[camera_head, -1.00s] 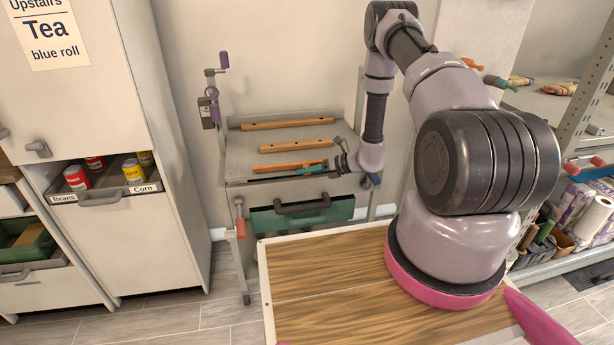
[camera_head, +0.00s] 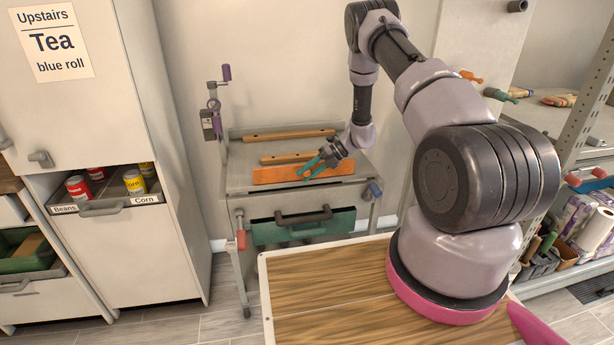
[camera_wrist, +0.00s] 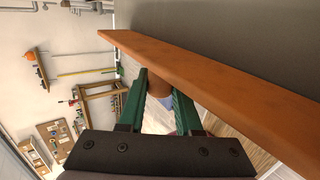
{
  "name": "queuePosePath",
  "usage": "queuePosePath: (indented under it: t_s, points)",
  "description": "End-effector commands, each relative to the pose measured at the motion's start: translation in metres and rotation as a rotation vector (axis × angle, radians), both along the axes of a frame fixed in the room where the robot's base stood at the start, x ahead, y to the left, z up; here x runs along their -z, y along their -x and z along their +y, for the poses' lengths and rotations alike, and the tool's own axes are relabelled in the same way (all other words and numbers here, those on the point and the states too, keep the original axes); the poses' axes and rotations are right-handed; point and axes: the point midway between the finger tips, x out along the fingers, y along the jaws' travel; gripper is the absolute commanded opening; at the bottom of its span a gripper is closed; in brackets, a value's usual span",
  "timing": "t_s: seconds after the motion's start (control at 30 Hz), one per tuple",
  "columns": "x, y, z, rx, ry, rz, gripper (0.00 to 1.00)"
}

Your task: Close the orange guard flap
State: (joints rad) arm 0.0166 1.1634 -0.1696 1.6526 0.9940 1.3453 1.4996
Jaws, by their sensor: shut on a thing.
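The orange guard flap (camera_head: 275,175) is a long narrow panel along the front of the grey rack's top (camera_head: 238,160). Its broad orange face shows in the head view; I cannot tell its exact angle. In the wrist view the flap (camera_wrist: 215,85) runs diagonally from the upper left to the lower right. My gripper (camera_head: 307,170) is at the right half of the flap. In the wrist view its green fingers (camera_wrist: 160,92) are closed on a rounded orange-brown knob (camera_wrist: 158,86) beside the flap. The fingers hide part of the knob.
Two wooden bars (camera_head: 290,135) lie across the rack top behind the flap. A green drawer (camera_head: 300,228) with a dark handle is below. A purple-handled crank (camera_head: 226,75) stands at the rack's left. A wooden-topped surface (camera_head: 330,290) lies in front.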

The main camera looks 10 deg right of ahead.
Motion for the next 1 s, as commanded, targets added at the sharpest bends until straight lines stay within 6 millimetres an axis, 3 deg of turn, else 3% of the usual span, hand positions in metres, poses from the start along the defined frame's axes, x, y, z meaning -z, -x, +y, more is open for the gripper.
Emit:
queuePosePath:
  t_s: [0.27,0.3,0.33,0.73,1.0]
  points:
    - [-0.001,-0.002,-0.002,0.004,0.001,0.031,0.00]
    - [-0.001,-0.002,-0.002,0.004,0.001,0.031,0.37]
    - [-0.001,-0.002,-0.002,0.003,0.001,0.030,0.46]
    - [-0.004,-0.002,-0.006,0.003,-0.001,0.028,0.46]
    - [-0.033,-0.001,-0.046,0.005,0.000,0.027,0.46]
